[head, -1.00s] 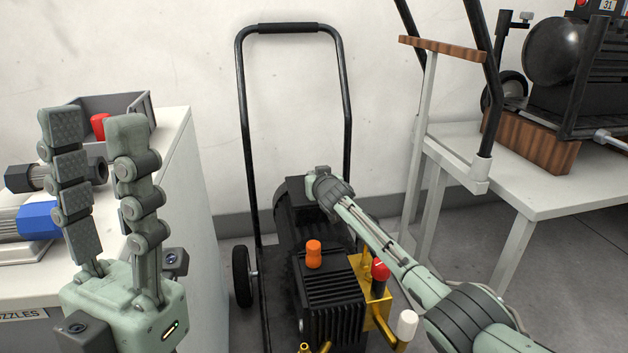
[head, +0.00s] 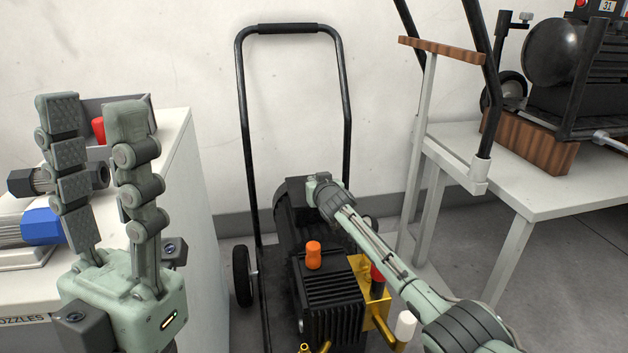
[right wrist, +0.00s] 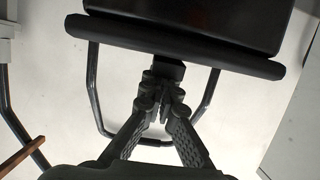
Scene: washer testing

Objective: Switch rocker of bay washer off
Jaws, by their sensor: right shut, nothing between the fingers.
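The bay washer (head: 333,295), a black pressure washer on a black cart with a tall handle, stands in the middle of the head view. I cannot make out its rocker in either view. My right arm reaches over the washer to its black motor (head: 292,215); the fingers are hidden in the head view. In the right wrist view my right gripper (right wrist: 163,100) is shut and empty, its tips close to a small dark block (right wrist: 168,70) under a black bar. I cannot tell whether they touch. My left gripper (head: 92,110) is raised, open and empty at the left.
A white cabinet (head: 190,200) at the left holds a grey bin, a red item and a blue part. A white table (head: 555,185) at the right carries another black machine (head: 560,55).

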